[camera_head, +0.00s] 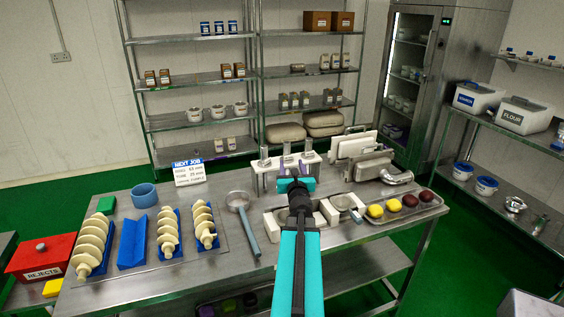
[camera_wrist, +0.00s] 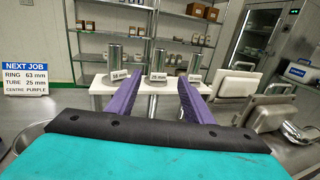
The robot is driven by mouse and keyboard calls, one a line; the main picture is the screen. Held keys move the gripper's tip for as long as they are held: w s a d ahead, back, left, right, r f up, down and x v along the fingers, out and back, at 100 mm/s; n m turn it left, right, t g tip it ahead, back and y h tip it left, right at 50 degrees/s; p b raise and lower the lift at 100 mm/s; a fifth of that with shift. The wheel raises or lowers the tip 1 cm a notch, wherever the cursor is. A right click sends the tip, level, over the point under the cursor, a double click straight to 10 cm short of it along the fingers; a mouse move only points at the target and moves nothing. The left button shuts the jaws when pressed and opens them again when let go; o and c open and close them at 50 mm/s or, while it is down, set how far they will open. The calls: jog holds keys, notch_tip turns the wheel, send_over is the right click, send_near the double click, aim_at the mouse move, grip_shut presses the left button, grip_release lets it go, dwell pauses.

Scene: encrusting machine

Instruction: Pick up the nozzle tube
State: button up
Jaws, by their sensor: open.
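Three upright metal nozzle tubes stand in a row on a white rack (camera_head: 258,180), which also shows in the wrist view (camera_wrist: 103,88). The middle tube (camera_wrist: 159,60) has a label that seems to read 25 mm. In the head view my gripper (camera_head: 292,167) is at the front of the rack. A sign (camera_wrist: 25,78) reads ring 63 mm, tube 25 mm, centre purple.
White-and-metal machine parts (camera_head: 355,150) stand close right of the rack. A tray (camera_head: 425,212) of yellow and dark red balls lies at the right. A ring-ended tool (camera_head: 250,230), blue ring (camera_head: 145,196) and augers (camera_head: 92,245) lie left. Shelves (camera_head: 200,125) stand behind.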

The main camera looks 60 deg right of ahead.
aim_at(288, 149)
jog(key=shift+w+d, duration=0.1)
jog(key=shift+p+x, duration=1.05)
jog(key=shift+x, duration=3.05)
jog(key=shift+d+r, duration=0.1)
jog(key=shift+w+d+r+p, duration=0.15)
jog(key=shift+w+d+p, duration=0.35)
jog(key=shift+w+d+r+p, duration=0.15)
jog(key=shift+w+d+p, duration=0.3)
jog(key=shift+w+d, duration=0.1)
jog(key=shift+p+x, duration=0.45)
jog(key=shift+x, duration=0.6)
jog(key=shift+f, duration=0.1)
jog(key=shift+c, duration=0.5)
grip_shut()
